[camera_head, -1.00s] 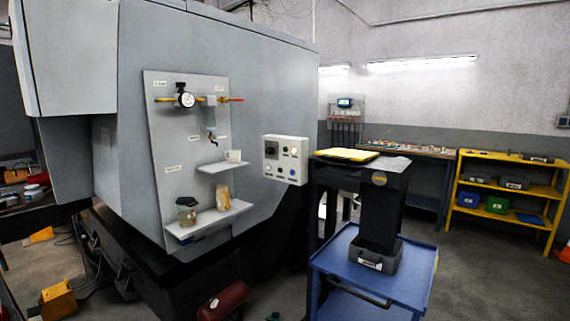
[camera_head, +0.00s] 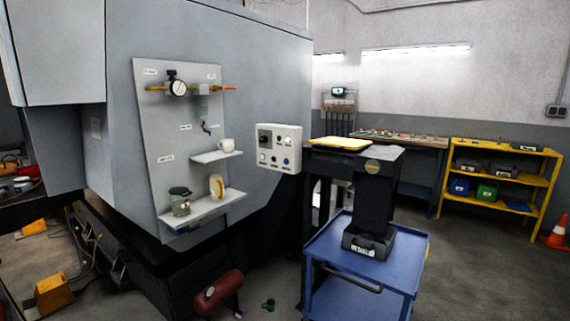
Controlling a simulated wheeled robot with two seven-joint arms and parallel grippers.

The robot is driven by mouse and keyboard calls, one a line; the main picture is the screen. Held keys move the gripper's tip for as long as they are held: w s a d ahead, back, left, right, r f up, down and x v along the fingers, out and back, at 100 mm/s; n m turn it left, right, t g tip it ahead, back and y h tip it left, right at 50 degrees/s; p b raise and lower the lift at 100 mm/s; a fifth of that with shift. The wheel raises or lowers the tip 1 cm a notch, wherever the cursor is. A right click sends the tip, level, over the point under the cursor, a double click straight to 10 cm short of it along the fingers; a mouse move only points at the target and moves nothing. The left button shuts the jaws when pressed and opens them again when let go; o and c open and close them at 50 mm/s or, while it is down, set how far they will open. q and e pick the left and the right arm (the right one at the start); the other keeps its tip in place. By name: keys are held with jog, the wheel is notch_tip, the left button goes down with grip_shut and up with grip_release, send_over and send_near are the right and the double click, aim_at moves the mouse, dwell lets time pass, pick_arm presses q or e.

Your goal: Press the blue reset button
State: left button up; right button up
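A white control box (camera_head: 279,148) is mounted on the grey machine side, near the middle of the view. Its face carries a dark knob (camera_head: 265,139) at upper left and several small buttons. A small blue button (camera_head: 286,162) shows at the lower right of the face. The face is seen from a distance, so its labels cannot be read. Nothing is in front of the box. Neither of my grippers is in view.
A red cylinder (camera_head: 217,293) lies on the floor.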

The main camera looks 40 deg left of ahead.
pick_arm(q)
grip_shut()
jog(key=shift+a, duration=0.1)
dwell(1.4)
